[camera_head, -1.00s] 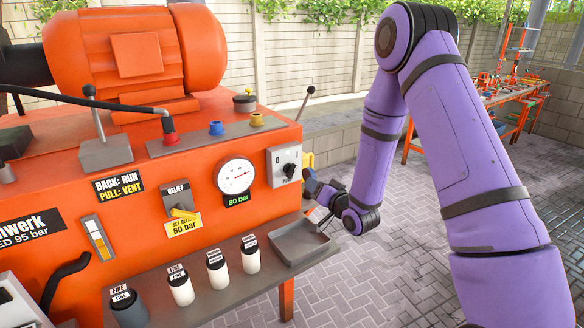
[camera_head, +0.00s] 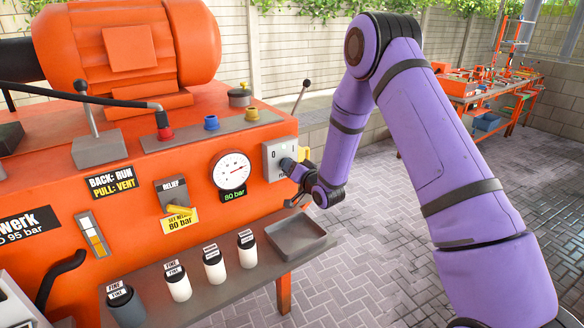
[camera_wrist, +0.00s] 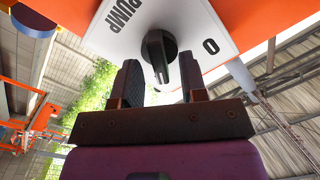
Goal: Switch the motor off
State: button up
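The motor switch is a light plate marked PUMP and 0 (camera_wrist: 125,38) with a black rotary knob (camera_wrist: 159,54). In the head view the plate (camera_head: 274,152) sits on the front right of the orange machine, its knob mostly hidden by my gripper (camera_head: 291,168). In the wrist view my gripper (camera_wrist: 158,68) is open. One dark finger stands on each side of the knob, with a gap visible between them and it. I cannot tell whether either finger touches the knob. The orange motor (camera_head: 128,45) is on top of the machine.
A pressure gauge (camera_head: 231,171) and a yellow relief handle (camera_head: 181,211) are left of the switch. Below are several white-bodied bottles (camera_head: 214,266) and a grey tray (camera_head: 299,236). A lever (camera_head: 301,97) rises behind the switch. Paved floor lies open at right.

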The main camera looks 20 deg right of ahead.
grip_shut()
jog(key=shift+n, duration=0.4)
jog(key=n, duration=1.3)
jog(key=shift+a, duration=0.3)
dwell(0.4)
